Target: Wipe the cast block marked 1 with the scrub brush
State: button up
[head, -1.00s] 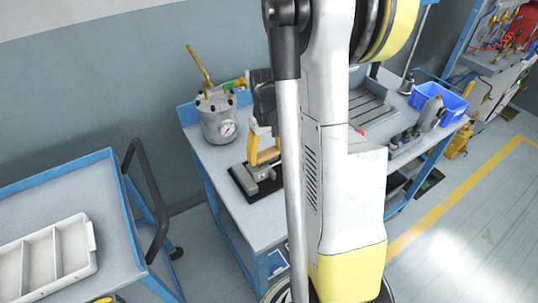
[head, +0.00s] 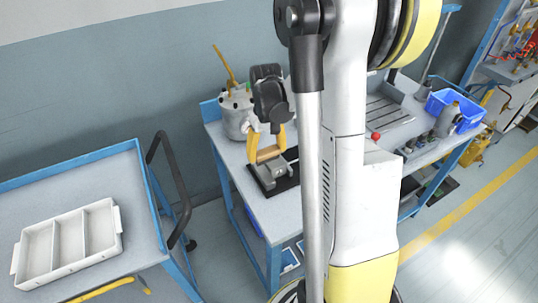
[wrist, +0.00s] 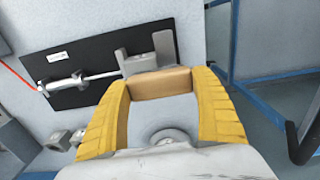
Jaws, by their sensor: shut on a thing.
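My gripper (head: 267,146) is shut on the scrub brush, whose tan wooden body (head: 268,154) spans between the two yellow fingers. The brush (wrist: 160,84) also shows between the fingers in the wrist view; its bristles are hidden. A grey cast block (head: 272,174) sits on a black mat on the bench, right below the brush. In the wrist view, the cast block (wrist: 165,45) has an upright part just beyond the brush. I cannot tell whether brush and block touch. No number is readable on the block.
The black mat (wrist: 60,98) carries a pale rod with a clamp-like end (wrist: 65,82). A grey pot (head: 235,122) stands behind my gripper. A blue bin (head: 472,112) is at the bench's right. A white divided tray (head: 52,273) is on the left trolley.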

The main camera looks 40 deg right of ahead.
jog(key=shift+r+p, duration=1.75)
jog(key=shift+r, duration=0.95)
